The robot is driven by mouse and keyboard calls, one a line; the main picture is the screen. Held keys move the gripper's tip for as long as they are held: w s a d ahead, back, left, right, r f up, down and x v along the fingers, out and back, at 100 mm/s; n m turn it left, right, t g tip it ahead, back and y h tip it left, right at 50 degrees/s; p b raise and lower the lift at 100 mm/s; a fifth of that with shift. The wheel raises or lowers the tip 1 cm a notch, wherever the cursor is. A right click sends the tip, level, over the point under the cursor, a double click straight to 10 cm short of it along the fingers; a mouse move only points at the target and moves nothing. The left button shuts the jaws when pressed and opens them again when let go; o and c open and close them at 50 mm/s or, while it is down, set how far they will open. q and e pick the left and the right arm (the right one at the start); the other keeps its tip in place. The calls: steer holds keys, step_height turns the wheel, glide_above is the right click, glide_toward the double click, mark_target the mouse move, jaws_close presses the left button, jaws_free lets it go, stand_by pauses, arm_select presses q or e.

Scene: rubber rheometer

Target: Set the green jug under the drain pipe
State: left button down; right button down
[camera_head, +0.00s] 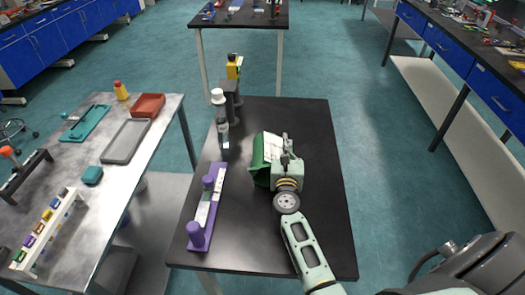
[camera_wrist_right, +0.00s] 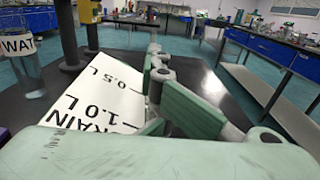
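The green jug (camera_head: 260,158) is on the black table, with its white face up in the head view. In the right wrist view its white label (camera_wrist_right: 95,95) reads DRAIN, 1.0 L and 0.5 L, and it looks tilted. My right gripper (camera_head: 284,150) is at the right side of the jug, against or very close to it. In the wrist view its pale green fingers (camera_wrist_right: 165,85) stand beside the label; what lies between them is hidden. I cannot make out a drain pipe for certain; a dark stand (camera_head: 231,98) with a yellow top is behind the jug. My left gripper is out of view.
A purple stand (camera_head: 205,208) lies along the table's left edge. The table's right side (camera_head: 325,170) is clear. A metal table (camera_head: 150,180) with trays and a rack is at left.

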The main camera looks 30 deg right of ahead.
steer(key=c, duration=2.5)
jaws_free()
steer(key=shift+w+a, duration=0.1)
steer(key=shift+c, duration=0.2)
steer(key=o, duration=0.5)
steer(key=shift+o, duration=0.2)
